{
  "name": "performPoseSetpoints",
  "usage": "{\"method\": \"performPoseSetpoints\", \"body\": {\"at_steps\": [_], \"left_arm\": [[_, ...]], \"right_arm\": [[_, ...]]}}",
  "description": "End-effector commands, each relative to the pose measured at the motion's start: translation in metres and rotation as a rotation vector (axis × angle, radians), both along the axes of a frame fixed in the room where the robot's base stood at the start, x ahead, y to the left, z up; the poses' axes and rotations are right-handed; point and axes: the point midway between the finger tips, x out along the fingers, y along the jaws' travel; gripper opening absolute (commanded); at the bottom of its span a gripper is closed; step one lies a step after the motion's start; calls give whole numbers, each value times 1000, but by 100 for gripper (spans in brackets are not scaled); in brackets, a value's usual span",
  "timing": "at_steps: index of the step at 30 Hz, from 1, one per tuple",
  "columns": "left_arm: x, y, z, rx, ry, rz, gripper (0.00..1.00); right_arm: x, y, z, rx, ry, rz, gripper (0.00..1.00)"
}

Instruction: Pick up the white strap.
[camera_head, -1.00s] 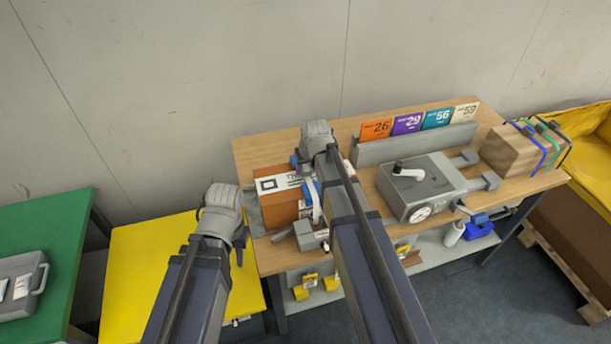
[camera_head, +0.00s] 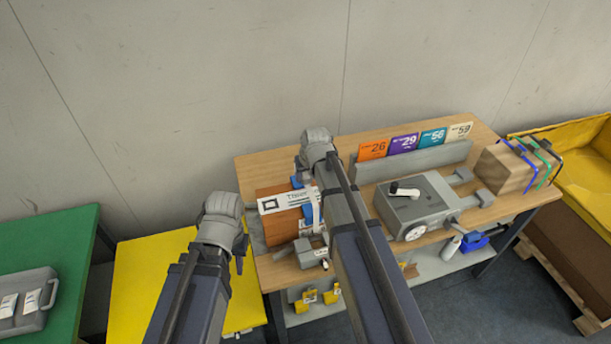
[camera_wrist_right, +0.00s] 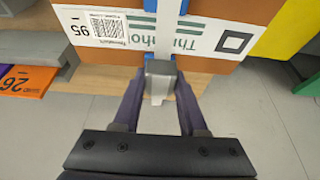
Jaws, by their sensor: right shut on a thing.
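The white strap (camera_wrist_right: 169,28) runs over the brown box with a blue edge on each side in the right wrist view. It also hangs as a pale strip on the box's front in the head view (camera_head: 317,214). The brown box (camera_head: 282,228) has a white printed label. My right gripper (camera_wrist_right: 160,84) is shut at the near end of the strap, around a grey piece with a white end showing between the fingers. In the head view, my right arm hides part of the box. My left gripper (camera_head: 238,258) is left of the box, its jaws unclear.
A grey machine with a dial (camera_head: 418,208) stands right of my right arm. Colored number cards (camera_head: 404,143) stand in a grey rack behind. A strapped carton (camera_head: 514,168) is at the bench's right end. A yellow table (camera_head: 150,280) and green table (camera_head: 50,240) stand left.

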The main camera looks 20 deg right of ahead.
Motion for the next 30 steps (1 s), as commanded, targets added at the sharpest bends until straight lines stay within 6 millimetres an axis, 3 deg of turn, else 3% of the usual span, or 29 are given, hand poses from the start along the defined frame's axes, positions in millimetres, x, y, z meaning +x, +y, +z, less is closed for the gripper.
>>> {"method": "performPoseSetpoints", "body": {"at_steps": [1, 18, 24, 30], "left_arm": [[0, 0, 16, 0, 0, 0, 28], [0, 0, 104, -3, 0, 13, 28], [0, 0, 119, -2, 0, 13, 28], [0, 0, 119, -2, 0, 13, 28]], "right_arm": [[0, 0, 16, 0, 0, 0, 0], [0, 0, 104, 0, 0, 0, 0], [0, 0, 119, 0, 0, 0, 0], [0, 0, 119, 0, 0, 0, 0]]}}
